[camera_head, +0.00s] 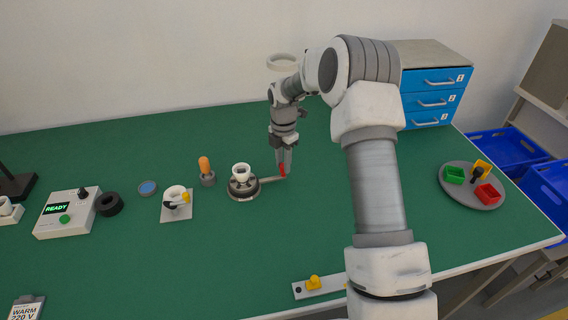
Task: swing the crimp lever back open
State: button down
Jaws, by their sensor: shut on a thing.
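The crimp lever (270,179) is a flat grey bar with a red grip at its outer end. It reaches to the right from a round dark crimp base (243,192). A white ring-shaped cup (241,171) sits on top of the base. My gripper (284,169) points down at the lever's outer end and is shut on the red grip. The fingers partly hide the grip.
A round tray (471,200) stands right. Green table is clear behind the base.

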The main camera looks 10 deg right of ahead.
jog(key=shift+w, duration=0.15)
dwell(0.3)
jog(key=c, duration=0.7)
grip_release()
jog(key=shift+o, duration=0.2)
jog(key=shift+r, duration=0.1)
notch_tip(320, 180, up, 17)
jog(key=p, duration=0.1)
jog(key=shift+r+p, duration=0.15)
jog(key=shift+p, duration=0.25)
